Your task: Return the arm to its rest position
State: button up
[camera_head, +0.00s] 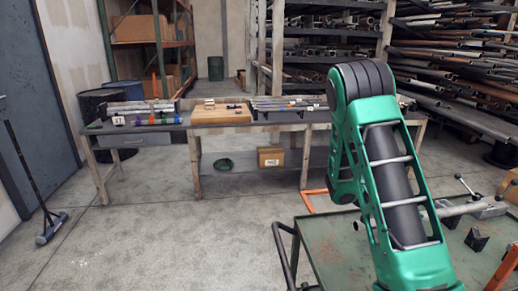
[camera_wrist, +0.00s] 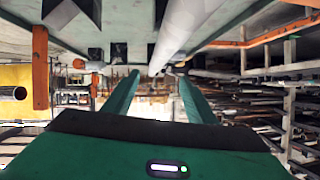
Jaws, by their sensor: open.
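My green arm rises in the right foreground of the head view and bends at a black joint; my gripper is not visible there. In the wrist view my gripper (camera_wrist: 157,80) shows two green fingers spread apart with nothing clasped between them. A light grey pipe (camera_wrist: 187,28) runs from the top of the wrist view down to near the gap between the fingertips. Whether it touches them I cannot tell. In the head view a grey pipe (camera_head: 452,210) lies across the green-topped cart (camera_head: 335,250), partly hidden behind my arm.
Dark blocks (camera_head: 476,240) stand on the cart. A workbench (camera_head: 240,128) with pipes and a wooden board stands behind. Pipe racks (camera_head: 450,50) fill the back right. A broom (camera_head: 45,225) leans at left. Open concrete floor (camera_head: 170,245) lies left of the cart.

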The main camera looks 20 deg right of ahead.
jog(key=s+a+r+n+y, duration=0.3)
jog(key=s+a+n+y, duration=0.1)
jog(key=s+a, duration=0.4)
jog(key=s+a+r+n+y, duration=0.4)
jog(key=s+a, duration=0.5)
jog(key=a, duration=0.2)
jog(key=s+a+r+n+y, duration=0.4)
jog(key=s+a+n+y, duration=0.1)
jog(key=s+a, duration=0.4)
jog(key=shift+a, duration=0.45)
jog(key=shift+w+f, duration=0.25)
jog(key=shift+w, duration=0.35)
